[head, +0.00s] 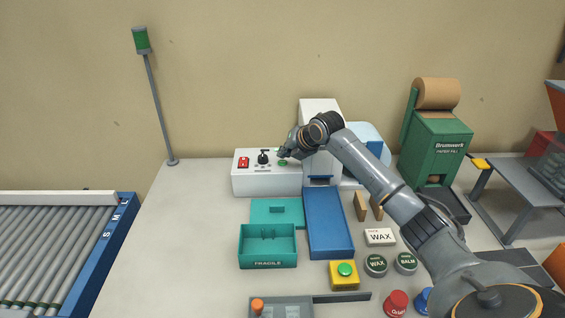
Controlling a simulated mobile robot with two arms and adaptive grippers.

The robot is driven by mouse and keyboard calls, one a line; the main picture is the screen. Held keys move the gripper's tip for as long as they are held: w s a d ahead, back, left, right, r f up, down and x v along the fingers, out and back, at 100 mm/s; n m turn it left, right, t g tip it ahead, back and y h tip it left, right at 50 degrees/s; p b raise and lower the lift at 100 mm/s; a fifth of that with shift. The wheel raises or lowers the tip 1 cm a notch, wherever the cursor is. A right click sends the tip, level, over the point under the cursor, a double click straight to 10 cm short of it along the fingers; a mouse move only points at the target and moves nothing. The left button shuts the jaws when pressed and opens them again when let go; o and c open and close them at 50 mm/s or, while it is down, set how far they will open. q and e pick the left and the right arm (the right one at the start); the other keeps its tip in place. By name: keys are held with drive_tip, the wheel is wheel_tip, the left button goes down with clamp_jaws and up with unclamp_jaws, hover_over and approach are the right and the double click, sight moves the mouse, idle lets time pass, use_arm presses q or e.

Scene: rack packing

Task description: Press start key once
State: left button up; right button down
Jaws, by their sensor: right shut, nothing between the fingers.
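A white control box (252,182) stands against the wall, with a red switch (243,162), a black knob (263,157) and a green button (283,163) on its top. My right arm reaches in from the lower right, and its gripper (284,153) is shut and empty at the green button. I cannot tell whether the fingertips touch the button. A second green button (345,269) sits on a yellow box (344,282) near the front. No legible label marks which is the start key. My left gripper is not in view.
A white machine (318,107) with a blue bed (328,225) adjoins the control box. Teal trays (267,263), wax and balm tins (376,264) and a green paper dispenser (435,150) stand around. A roller conveyor (50,250) is at left. The table's left part (185,240) is clear.

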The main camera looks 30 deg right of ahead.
sight(285, 164)
drive_tip(key=shift+f, duration=0.15)
drive_tip(key=shift+s+a+f, duration=0.1)
drive_tip(key=shift+a+f, duration=0.05)
drive_tip(key=shift+f, duration=0.3)
drive_tip(key=shift+s+a+f, duration=0.15)
drive_tip(key=shift+a+f, duration=0.05)
drive_tip(key=shift+f, duration=0.55)
idle(0.6)
drive_tip(key=shift+s, duration=0.1)
idle(0.4)
drive_tip(key=shift+r+p, duration=0.1)
drive_tip(key=shift+p, duration=0.2)
drive_tip(key=r+p, duration=0.4)
drive_tip(key=r, duration=0.1)
drive_tip(key=shift+d, duration=0.25)
drive_tip(key=shift+r, duration=0.25)
drive_tip(key=shift+r+p, duration=0.2)
drive_tip(key=shift+p, duration=0.15)
